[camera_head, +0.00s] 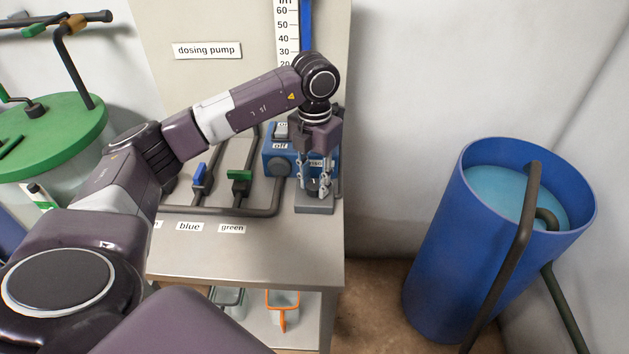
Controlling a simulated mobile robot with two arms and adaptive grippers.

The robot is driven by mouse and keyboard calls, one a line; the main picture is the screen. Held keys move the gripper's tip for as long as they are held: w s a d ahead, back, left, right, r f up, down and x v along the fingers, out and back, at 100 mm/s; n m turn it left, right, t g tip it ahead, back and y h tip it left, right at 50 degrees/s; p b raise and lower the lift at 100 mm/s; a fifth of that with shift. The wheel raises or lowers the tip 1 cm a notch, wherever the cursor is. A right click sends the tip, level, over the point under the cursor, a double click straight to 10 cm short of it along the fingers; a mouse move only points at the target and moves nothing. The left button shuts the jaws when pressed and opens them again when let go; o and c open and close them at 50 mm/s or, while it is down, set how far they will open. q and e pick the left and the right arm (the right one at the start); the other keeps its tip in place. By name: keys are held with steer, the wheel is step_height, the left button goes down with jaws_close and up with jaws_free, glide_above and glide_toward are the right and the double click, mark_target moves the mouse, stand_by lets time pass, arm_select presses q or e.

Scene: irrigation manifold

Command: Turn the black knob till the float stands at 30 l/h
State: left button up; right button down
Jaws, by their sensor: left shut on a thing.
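The flow scale (287,38) stands upright on the back panel, with marks from 60 down to about 20 showing. A blue strip (307,25) runs beside it. My arm hides the lower part, and I cannot make out the float. My left gripper (318,186) points down at the right end of the bench, in front of the blue dosing pump (275,160). Its fingers are shut on a dark thing just above a grey block (314,203). This looks like the black knob, mostly hidden by the fingers. My right gripper is not in view.
A blue-handled valve (199,177) and a green-handled valve (239,178) sit on pipes left of the pump. A blue barrel (430,260) of water stands at right, a green-lidded tank (55,135) at left. The bench front (260,262) is clear.

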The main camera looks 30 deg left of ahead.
mark_target(315, 184)
arm_select(q)
steer(key=shift+w+r, duration=0.1)
steer(key=shift+r, duration=0.05)
steer(key=o, duration=1.1)
steer(key=shift+o, duration=0.2)
step_height(315, 184, up, 12)
